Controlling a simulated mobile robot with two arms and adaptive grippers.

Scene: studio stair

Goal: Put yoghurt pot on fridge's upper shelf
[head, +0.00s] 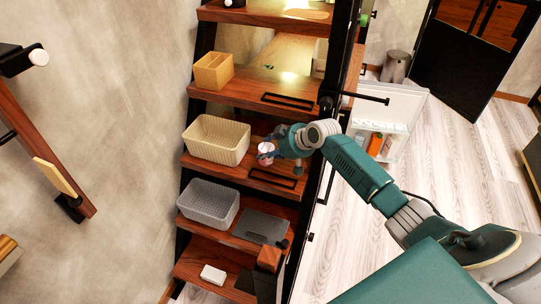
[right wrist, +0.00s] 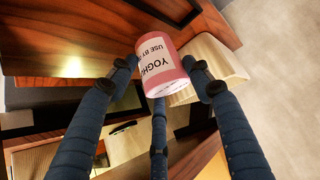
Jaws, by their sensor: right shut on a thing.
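The yoghurt pot (head: 265,150) is small and pink with a white label. It is at the middle level of the wooden stair shelves, right of the cream basket. My right gripper (head: 271,147) is shut on it. In the right wrist view the pot (right wrist: 160,66) sits tilted between the blue fingertips, its label reading "YOGH…" and "USE BY". I cannot tell whether it touches the board below. A white cabinet that looks like the fridge (head: 403,103) stands behind my right arm, with items inside; my arm partly covers it. My left gripper is not in view.
The cream basket (head: 217,139) is beside the pot. A grey basket (head: 208,203) is a level lower and a yellow box (head: 213,71) a level higher. Dark posts edge the shelves. The wooden floor (head: 455,145) at the right is clear.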

